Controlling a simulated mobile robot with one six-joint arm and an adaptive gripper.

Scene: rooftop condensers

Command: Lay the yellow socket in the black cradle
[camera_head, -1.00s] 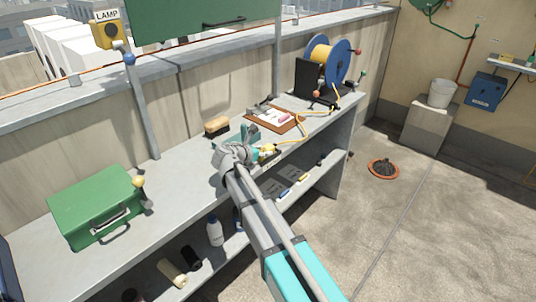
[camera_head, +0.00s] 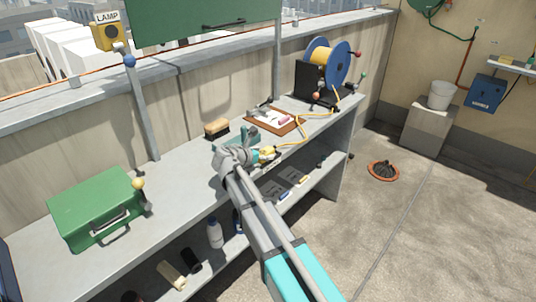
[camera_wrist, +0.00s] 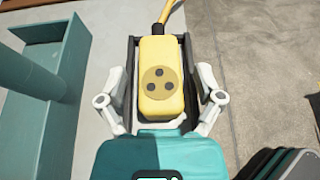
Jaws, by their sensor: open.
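The yellow socket (camera_wrist: 161,80) has a round face with three dark holes, and its yellow cable leaves the far end. In the wrist view it lies within the black cradle (camera_wrist: 131,60), whose dark walls show along both sides of it. My gripper (camera_wrist: 162,97) is open, with one pale finger on each side of the socket and cradle, apart from the socket. In the head view the yellow socket (camera_head: 267,153) shows just past my gripper (camera_head: 250,155) on the bench top. The cradle is too small to make out there.
A teal holder (camera_wrist: 45,70) stands close on the left in the wrist view. On the bench (camera_head: 175,165) are a green case (camera_head: 95,208), a brush (camera_head: 216,127), a clipboard (camera_head: 275,121) and a cable reel (camera_head: 328,63). The yellow cable (camera_head: 305,130) runs to the reel.

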